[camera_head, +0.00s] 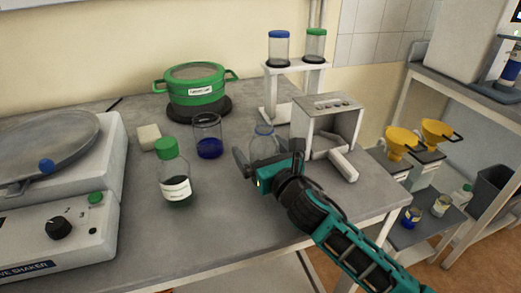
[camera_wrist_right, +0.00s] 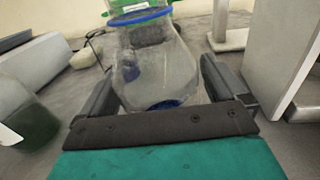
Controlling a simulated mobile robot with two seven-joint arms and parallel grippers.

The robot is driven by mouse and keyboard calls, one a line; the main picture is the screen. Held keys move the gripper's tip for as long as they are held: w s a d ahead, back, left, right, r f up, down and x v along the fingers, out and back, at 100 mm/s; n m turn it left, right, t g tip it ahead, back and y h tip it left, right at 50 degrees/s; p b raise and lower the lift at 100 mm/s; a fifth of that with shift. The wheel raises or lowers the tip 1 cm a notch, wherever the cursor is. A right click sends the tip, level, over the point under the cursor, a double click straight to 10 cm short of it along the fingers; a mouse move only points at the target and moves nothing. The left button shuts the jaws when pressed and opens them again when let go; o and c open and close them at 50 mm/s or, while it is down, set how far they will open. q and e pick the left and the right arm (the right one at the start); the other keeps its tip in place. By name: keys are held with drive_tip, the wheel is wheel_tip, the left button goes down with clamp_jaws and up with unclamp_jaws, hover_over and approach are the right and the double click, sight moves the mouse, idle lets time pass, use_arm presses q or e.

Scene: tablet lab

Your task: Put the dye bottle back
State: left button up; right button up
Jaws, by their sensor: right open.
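A clear, open-necked bottle with a blue ring (camera_head: 264,143) stands on the grey bench, with a little blue at its base in the right wrist view (camera_wrist_right: 148,60). My right gripper (camera_head: 268,158) is open around it, one finger on each side; I cannot tell whether they touch it. A green-capped bottle (camera_head: 174,172) with a white label and dark liquid stands to the left. I cannot tell for certain which is the dye bottle. The gripper hides part of the clear bottle in the head view. My left gripper is not in view.
A beaker with blue liquid (camera_head: 208,138) stands behind left of the gripper. A green pot (camera_head: 195,90), a white stand with two jars (camera_head: 296,68) and a white box-shaped stand (camera_head: 330,118) are behind. A shaker (camera_head: 60,225) fills the left.

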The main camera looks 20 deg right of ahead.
drive_tip(key=shift+r, duration=0.25)
drive_tip(key=s, duration=0.3)
drive_tip(key=s+d, duration=0.1)
drive_tip(key=s, duration=0.6)
drive_tip(key=shift+s+d+f, duration=0.15)
drive_tip(key=shift+s+d, duration=0.2)
drive_tip(key=shift+d, duration=0.05)
drive_tip(key=shift+s+d, duration=0.1)
drive_tip(key=shift+s, duration=0.5)
